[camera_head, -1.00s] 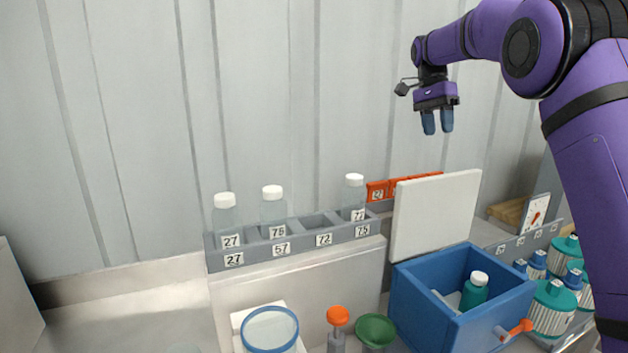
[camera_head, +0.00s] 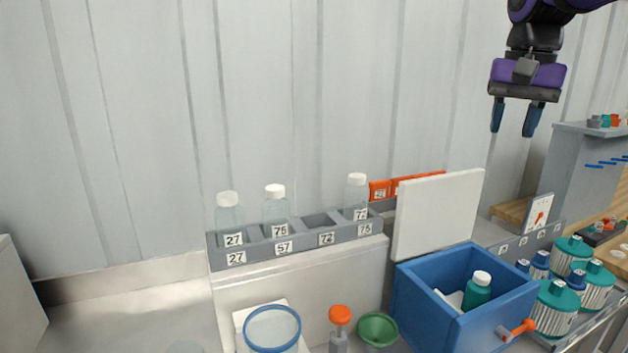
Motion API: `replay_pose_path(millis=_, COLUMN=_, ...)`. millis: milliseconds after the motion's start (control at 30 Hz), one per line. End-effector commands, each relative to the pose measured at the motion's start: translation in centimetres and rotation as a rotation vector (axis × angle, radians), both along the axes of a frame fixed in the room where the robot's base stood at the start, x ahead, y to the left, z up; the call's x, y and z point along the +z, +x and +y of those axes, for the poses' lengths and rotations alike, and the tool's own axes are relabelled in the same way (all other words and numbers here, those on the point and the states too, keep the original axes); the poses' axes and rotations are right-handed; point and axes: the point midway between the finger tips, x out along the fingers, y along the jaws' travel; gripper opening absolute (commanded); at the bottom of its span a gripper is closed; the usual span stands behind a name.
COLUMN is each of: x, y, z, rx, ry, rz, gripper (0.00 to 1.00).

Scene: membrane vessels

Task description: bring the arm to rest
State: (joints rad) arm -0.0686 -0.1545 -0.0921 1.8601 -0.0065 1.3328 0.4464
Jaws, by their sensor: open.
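My gripper (camera_head: 515,120) hangs in the air at the upper right, fingers pointing down. Its two blue fingertips are apart and nothing is between them. It is well above the blue box (camera_head: 424,312) and the upright white panel (camera_head: 437,214), touching nothing. Part of my purple arm (camera_head: 548,10) shows at the top edge; the rest is out of view.
A grey rack (camera_head: 296,241) holds several white-capped bottles. The blue box contains a green bottle (camera_head: 477,291). Teal-lidded canisters (camera_head: 556,306) stand at right. An orange-topped item (camera_head: 340,315) and green funnel (camera_head: 377,329) are in front. Air left of my gripper is clear.

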Motion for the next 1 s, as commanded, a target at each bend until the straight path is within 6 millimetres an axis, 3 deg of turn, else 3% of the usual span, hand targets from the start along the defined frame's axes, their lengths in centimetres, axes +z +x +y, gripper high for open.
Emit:
replay_pose_path(millis=33, x=-0.2, y=-1.5, z=0.0, rx=0.024, ry=0.0, rz=-0.022, gripper=0.4)
replay_pose_path(millis=267, x=-1.9, y=-7.2, z=0.4, rx=0.146, ry=-0.014, rz=-0.116, gripper=0.4)
replay_pose_path(millis=600, x=-6.3, y=-15.1, z=1.1, rx=0.319, ry=-0.067, rz=-0.252, gripper=0.4)
replay_pose_path(millis=800, x=-9.2, y=-18.6, z=1.4, rx=0.404, ry=-0.107, rz=-0.32, gripper=0.4)
replay_pose_path(millis=1000, x=-10.8, y=-20.2, z=1.5, rx=0.445, ry=-0.131, rz=-0.351, gripper=0.4)
